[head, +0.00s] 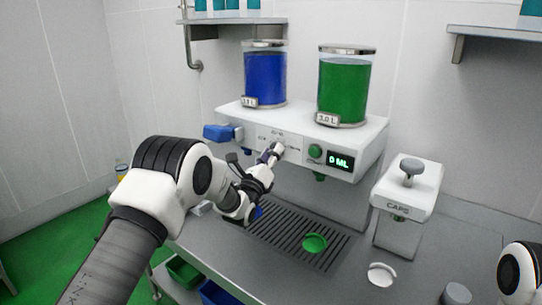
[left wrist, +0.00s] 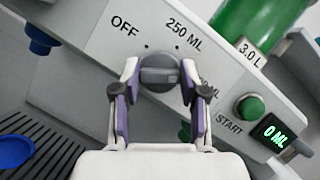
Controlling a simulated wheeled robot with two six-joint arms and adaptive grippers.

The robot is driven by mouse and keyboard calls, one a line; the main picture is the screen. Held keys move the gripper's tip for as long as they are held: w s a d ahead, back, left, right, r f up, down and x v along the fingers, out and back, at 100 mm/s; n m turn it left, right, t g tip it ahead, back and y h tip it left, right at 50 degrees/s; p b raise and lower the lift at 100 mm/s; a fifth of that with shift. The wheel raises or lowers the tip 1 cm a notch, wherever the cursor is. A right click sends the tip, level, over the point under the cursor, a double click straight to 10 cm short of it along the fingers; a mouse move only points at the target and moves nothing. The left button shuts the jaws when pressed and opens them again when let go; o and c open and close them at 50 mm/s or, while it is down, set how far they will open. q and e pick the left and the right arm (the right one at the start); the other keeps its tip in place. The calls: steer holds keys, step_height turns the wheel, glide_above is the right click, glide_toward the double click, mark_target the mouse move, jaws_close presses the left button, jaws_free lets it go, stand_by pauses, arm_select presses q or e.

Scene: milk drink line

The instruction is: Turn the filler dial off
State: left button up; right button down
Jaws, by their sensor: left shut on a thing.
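The filler dial (left wrist: 158,72) is a round grey knob on the white filler's sloped front panel, with OFF, 250 ML and a partly hidden ML label around it. My left gripper (left wrist: 160,84) has its two purple-padded fingers on either side of the knob and is shut on it. The knob's grip bar lies about level between the fingers; I cannot tell which label it points to. In the head view my left gripper (head: 270,154) reaches up to the filler panel (head: 260,125) and partly covers the dial. My right gripper is not in view.
A green START button (head: 315,151) and a display (head: 341,160) reading 0 ML are right of the dial. Blue (head: 265,78) and green (head: 343,90) tanks stand on top. Below, a drip grate (head: 290,232) holds a green round piece (head: 314,243). A CAPS dispenser (head: 408,190) stands right.

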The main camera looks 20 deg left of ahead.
arm_select(q)
steer(key=n+g+y+b, duration=0.1)
steer(key=n, duration=0.2)
steer(key=n+g+y+b, duration=0.1)
steer(key=n+b, duration=0.1)
steer(key=n, duration=0.2)
steer(key=r+n+y+b, duration=0.1)
steer(key=n, duration=0.3)
steer(key=shift+g, duration=0.4)
steer(key=shift+w+r+n+g+h+p, duration=0.1)
steer(key=shift+n+g+h+p, duration=0.35)
steer(key=shift+n+g+p, duration=1)
steer(key=shift+s+n+g+h+p, duration=0.15)
steer(key=shift+n+h+p, duration=0.45)
steer(key=shift+n, duration=1.75)
steer(key=shift+w+r+n+g+h+p, duration=0.2)
steer(key=shift+n+g+p, duration=0.6)
steer(key=shift+n+p, duration=0.8)
steer(key=shift+f+n+b, duration=0.2)
steer(key=shift+n+b, duration=0.1)
steer(key=shift+b, duration=0.05)
